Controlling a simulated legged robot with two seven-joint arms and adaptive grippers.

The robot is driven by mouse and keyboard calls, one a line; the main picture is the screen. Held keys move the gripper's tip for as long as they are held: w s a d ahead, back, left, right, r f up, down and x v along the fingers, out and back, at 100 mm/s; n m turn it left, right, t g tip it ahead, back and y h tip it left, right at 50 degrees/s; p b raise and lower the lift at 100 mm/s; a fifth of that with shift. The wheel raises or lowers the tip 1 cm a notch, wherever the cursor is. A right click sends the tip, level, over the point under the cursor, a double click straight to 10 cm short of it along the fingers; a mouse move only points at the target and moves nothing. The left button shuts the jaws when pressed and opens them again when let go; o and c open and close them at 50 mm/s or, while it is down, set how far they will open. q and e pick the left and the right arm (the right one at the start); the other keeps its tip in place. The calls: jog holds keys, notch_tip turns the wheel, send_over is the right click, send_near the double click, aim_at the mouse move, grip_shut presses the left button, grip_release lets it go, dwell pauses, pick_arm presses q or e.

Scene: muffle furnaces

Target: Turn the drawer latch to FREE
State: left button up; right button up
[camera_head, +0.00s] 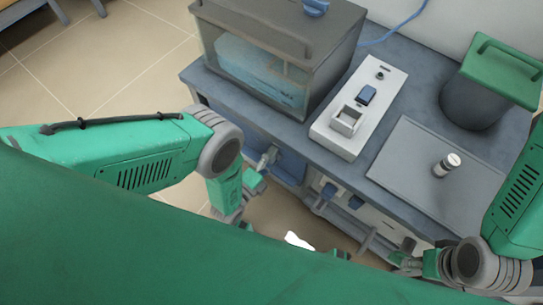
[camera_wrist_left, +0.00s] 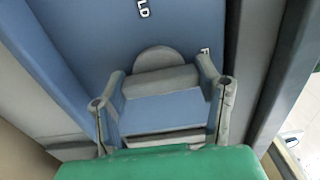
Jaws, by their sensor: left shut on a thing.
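The drawer latch (camera_wrist_left: 160,80) is a grey bar with a rounded disc behind it, on a blue front panel (camera_wrist_left: 90,30). In the left wrist view the letters "LD" show above it and an "F" beside its right end, both partly cut off or hidden. My left gripper (camera_wrist_left: 165,88) has a finger on each side of the latch and is shut on it. In the head view my left gripper (camera_head: 262,172) is at the blue panel (camera_head: 287,165) below the counter. My right gripper (camera_head: 405,259) is low at the right, its fingers too small to read.
On the counter (camera_head: 345,170) stand a glass-fronted tank (camera_head: 265,75), a white device (camera_head: 345,135) with a blue switch, a grey tray (camera_head: 410,155) with a small cylinder (camera_head: 447,165), and a dark pot with a green lid (camera_head: 495,70). Handles project from the cabinet front below.

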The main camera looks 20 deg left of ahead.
pick_arm(q)
jog(key=shift+s+d+f, duration=0.1)
jog(key=shift+d, duration=0.2)
jog(key=o, duration=1.2)
jog(key=shift+c, duration=0.2)
jog(key=shift+a, duration=0.25)
